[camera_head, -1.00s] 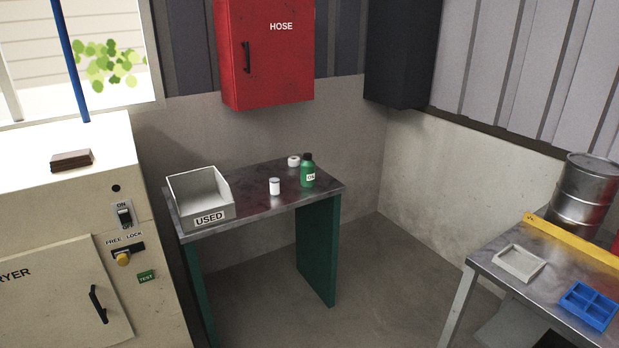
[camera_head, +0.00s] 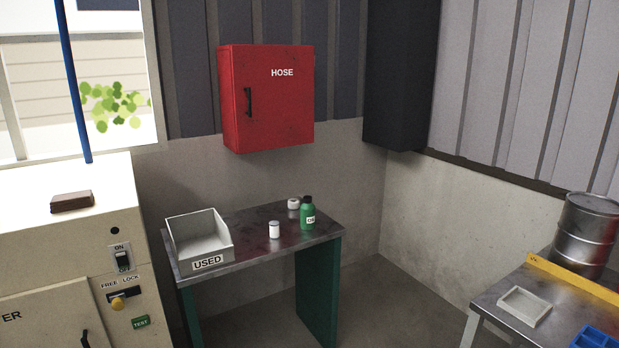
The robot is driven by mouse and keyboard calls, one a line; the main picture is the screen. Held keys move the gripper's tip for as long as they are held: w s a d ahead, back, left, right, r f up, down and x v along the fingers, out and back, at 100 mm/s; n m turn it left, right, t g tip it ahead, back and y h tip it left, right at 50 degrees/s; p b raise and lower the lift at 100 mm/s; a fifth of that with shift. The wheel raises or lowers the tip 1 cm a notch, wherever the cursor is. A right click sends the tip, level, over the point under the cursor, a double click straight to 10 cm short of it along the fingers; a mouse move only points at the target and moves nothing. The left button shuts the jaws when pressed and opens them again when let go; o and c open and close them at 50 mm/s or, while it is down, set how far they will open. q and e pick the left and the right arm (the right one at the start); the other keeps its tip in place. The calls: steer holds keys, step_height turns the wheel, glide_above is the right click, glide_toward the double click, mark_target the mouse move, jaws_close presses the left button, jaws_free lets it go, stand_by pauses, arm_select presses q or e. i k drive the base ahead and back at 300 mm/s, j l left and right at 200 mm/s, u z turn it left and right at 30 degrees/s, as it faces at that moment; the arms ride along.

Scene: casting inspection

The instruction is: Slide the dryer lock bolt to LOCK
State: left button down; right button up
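The dryer (camera_head: 50,235) is a cream cabinet at the left. On its front, under the words FREE and LOCK, is a dark slot plate with the yellow lock bolt knob (camera_head: 117,303). The knob sits at the left end, below FREE. An ON switch (camera_head: 123,259) is above it and a green TEST label (camera_head: 141,322) is below right. Part of the dryer door (camera_head: 45,325) and its black handle (camera_head: 85,340) show at the bottom left. Neither of my grippers is in view.
A metal table (camera_head: 270,245) with green legs holds a USED bin (camera_head: 208,262), a white pot (camera_head: 274,230), a tape roll (camera_head: 293,203) and a green bottle (camera_head: 308,215). A red HOSE cabinet (camera_head: 270,105) hangs above. Another bench (camera_head: 487,298) is at the right. Floor between them is clear.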

mark_target(117, 300)
steer(key=u, duration=1.35)
